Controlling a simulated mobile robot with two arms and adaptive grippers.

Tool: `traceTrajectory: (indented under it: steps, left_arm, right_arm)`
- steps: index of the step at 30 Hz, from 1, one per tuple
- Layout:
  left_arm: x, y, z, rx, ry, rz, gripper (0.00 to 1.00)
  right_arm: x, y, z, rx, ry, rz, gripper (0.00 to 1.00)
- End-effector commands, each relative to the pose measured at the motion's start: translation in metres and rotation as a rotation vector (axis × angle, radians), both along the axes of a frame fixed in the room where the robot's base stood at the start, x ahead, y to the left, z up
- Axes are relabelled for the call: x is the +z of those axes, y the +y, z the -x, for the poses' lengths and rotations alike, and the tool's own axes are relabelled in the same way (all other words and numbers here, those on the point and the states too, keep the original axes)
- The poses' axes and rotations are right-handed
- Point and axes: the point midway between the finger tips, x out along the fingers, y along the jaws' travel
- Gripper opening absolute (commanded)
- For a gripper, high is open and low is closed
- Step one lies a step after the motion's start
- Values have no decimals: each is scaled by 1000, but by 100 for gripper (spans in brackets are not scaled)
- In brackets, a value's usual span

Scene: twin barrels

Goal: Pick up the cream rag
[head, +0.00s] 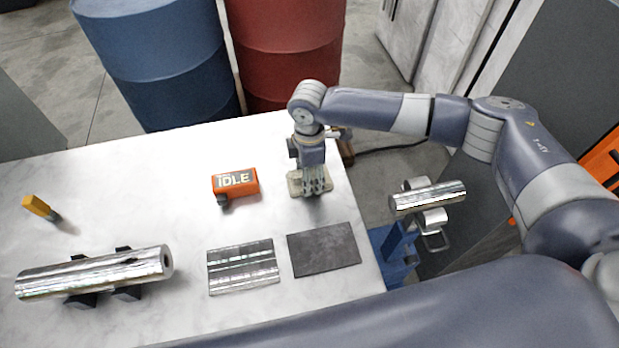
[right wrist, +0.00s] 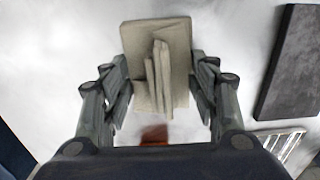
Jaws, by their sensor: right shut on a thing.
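The cream rag (head: 294,186) is at the right part of the white table, under my right gripper (head: 315,188). The gripper points down and covers much of the rag in the head view. In the right wrist view the rag (right wrist: 135,45) has a flat part with raised, pinched folds in the middle. The fingers of my right gripper (right wrist: 160,88) stand on both sides of it, shut on the rag. I cannot tell whether the rag is clear of the table. My left gripper is not in view.
An orange box marked IDLE (head: 235,184) stands left of the rag. A dark plate (head: 324,250) and a shiny grooved plate (head: 243,267) lie in front. A metal cylinder (head: 95,275) rests at left near a yellow-handled tool (head: 38,207). Blue (head: 165,60) and red (head: 285,55) barrels stand behind the table.

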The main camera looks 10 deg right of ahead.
Motion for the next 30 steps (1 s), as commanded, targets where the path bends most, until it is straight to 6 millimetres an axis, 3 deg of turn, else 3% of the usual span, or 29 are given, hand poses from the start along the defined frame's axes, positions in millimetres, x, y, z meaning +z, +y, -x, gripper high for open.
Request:
traceTrajectory:
  steps: [11,18,30]
  left_arm:
    - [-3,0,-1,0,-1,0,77]
    - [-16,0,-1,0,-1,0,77]
    - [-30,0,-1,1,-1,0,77]
  right_arm:
    - [1,-1,3,0,8,3,30]
    - [33,0,1,0,2,-1,30]
    - [38,32,77,5,6,-1,30]
